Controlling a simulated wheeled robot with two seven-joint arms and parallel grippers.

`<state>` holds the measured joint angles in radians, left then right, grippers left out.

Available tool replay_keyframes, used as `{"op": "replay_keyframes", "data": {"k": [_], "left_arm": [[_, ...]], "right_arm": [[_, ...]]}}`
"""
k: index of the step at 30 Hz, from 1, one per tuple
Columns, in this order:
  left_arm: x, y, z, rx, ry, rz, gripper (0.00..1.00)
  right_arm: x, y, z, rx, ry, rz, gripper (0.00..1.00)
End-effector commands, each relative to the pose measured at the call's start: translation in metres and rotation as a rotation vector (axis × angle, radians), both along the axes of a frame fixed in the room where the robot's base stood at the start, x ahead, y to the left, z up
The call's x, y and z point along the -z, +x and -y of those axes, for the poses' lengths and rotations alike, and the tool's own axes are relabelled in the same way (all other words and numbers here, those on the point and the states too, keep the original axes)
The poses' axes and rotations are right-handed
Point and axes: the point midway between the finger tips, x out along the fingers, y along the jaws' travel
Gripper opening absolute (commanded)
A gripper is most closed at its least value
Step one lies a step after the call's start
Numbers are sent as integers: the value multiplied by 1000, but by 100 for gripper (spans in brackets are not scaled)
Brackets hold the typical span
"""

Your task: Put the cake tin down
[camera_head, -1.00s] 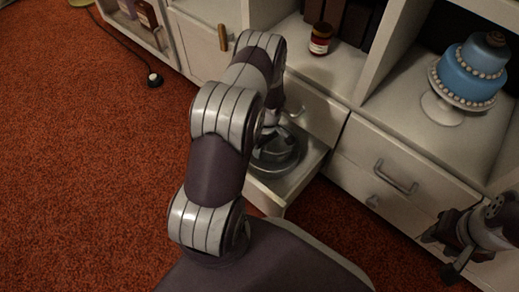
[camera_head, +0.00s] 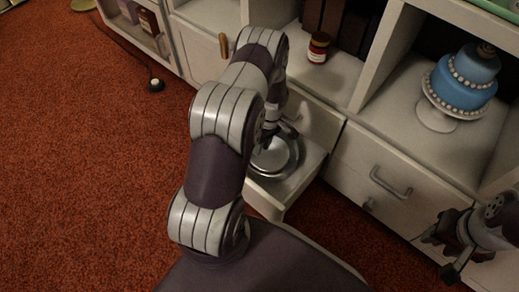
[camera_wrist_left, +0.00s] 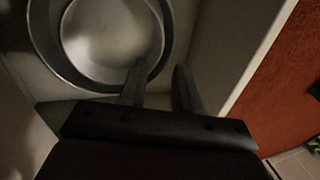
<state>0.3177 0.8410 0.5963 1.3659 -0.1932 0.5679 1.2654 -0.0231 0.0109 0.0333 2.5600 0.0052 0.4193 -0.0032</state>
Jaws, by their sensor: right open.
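The round metal cake tin (camera_head: 273,161) is in the open drawer (camera_head: 296,188) of the white cabinet, and its shiny inside faces up. It also shows in the left wrist view (camera_wrist_left: 100,45), at top left. My left gripper (camera_head: 284,141) is at the tin's rim, partly hidden by my arm in the head view. In the left wrist view its two fingers (camera_wrist_left: 160,78) stand apart, one over the tin's near edge and one outside it. Whether either touches the rim is unclear. My right gripper (camera_head: 452,258) is open and empty, before the cabinet at lower right.
A blue tiered cake on a white stand (camera_head: 438,116) is in the right cabinet compartment. A small red jar (camera_head: 318,47) stands on the shelf behind the drawer. A closed drawer with a metal handle (camera_head: 390,184) is right of the open one. Red carpet (camera_head: 80,190) is clear at left.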

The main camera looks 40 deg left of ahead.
Motion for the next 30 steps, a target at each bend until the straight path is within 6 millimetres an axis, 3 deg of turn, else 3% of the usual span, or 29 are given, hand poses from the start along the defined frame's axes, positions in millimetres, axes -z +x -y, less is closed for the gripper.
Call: {"op": "replay_keyframes", "data": {"k": [1, 3, 11, 14, 15, 18, 21, 25, 30], "left_arm": [[-26, 4, 0, 1, 1, 1, 33], [-42, 9, 1, 2, 0, 2, 33], [-79, 19, 5, 25, -4, 7, 33], [-124, 24, 26, 217, -39, 55, 33], [-152, 22, 41, 350, -59, 87, 33], [-221, -2, 82, 731, -100, 168, 33], [-266, -42, 114, 1069, -117, 231, 33], [-289, -84, 134, 1353, -117, 273, 33], [-293, -98, 138, 1441, -116, 281, 33]], "right_arm": [[-21, 0, 0, 0, 0, 0, 43], [-31, 0, 0, 0, 0, 1, 43], [-46, 0, 0, 0, 0, 0, 43], [-46, 0, 0, 0, 0, 0, 43], [-46, 0, 0, 0, 0, 0, 43], [-45, 0, 0, 0, 0, 0, 43], [-45, 0, 0, 0, 0, 0, 43], [-45, 0, 0, 0, 0, 0, 43], [-45, 0, 0, 0, 0, 0, 43]]}}
